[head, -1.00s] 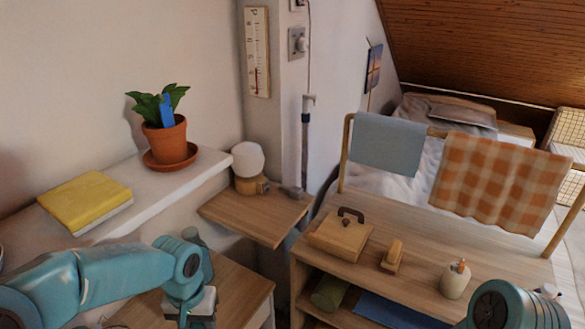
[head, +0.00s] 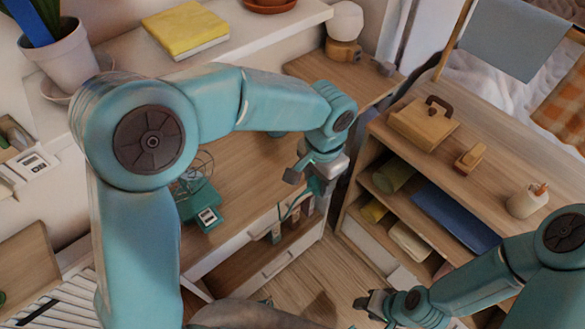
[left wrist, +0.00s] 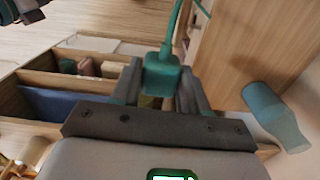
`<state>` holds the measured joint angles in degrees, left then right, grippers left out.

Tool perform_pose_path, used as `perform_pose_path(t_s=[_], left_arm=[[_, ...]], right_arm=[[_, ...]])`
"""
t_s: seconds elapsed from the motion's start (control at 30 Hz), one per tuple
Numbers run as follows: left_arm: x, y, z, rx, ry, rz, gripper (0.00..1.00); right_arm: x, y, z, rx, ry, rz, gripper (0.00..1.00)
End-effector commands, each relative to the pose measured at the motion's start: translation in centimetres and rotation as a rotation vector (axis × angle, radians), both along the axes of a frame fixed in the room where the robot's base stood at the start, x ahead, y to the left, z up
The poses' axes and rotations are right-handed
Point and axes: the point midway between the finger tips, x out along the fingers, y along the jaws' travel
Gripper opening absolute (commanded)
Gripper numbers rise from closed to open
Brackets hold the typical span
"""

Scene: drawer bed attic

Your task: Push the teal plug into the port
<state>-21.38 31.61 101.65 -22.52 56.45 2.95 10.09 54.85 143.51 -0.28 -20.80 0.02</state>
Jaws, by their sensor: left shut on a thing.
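The teal plug (left wrist: 161,76) is a small block between the two fingers of my left gripper (head: 307,181), which is shut on it. A teal cable (left wrist: 172,25) runs from the plug toward the top of the left wrist view. In the head view the gripper is in front of the wooden desk's right end, and the plug is hard to make out there. I cannot make out the port in either view. My right gripper (head: 368,303) is low in the head view, over the floor, well apart from the plug; its jaw opening is unclear.
A teal device with a small display (head: 208,216) and a wire cage stands on the desk (head: 240,175). A wooden shelf unit (head: 375,205) is to the right, with a box (head: 423,126) on top. A blue-grey bottle-like thing (left wrist: 274,112) is right of the plug.

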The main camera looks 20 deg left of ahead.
Motion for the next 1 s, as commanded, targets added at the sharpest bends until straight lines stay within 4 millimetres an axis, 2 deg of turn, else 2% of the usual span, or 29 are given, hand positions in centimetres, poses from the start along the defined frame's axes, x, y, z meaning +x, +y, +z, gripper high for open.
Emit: perform_pose_path(t_s=[0.1, 0.2, 0.57, 0.67, 1.0], left_arm=[[-0.2, -1.8, 0.4, -0.001, -0.001, -0.082, 0.18], [-0.2, -2.5, 0.5, 0.000, -0.001, -0.119, 0.18], [-0.2, -2.7, 0.5, 0.000, 0.000, -0.133, 0.18], [0.2, -3.1, -0.1, 0.001, 0.002, -0.178, 0.18], [3.2, -5.8, -3.8, 0.000, 0.000, -0.493, 0.18]], right_arm=[[0.0, 0.0, 0.0, 0.000, 0.000, 0.000, 0.43], [0.0, 0.0, 0.0, 0.000, 0.000, 0.000, 0.43], [0.0, 0.0, 0.0, 0.000, 0.000, 0.000, 0.43], [0.0, 0.0, 0.0, 0.000, 0.000, 0.000, 0.43], [0.0, 0.0, 0.0, 0.000, 0.000, 0.000, 0.43]])
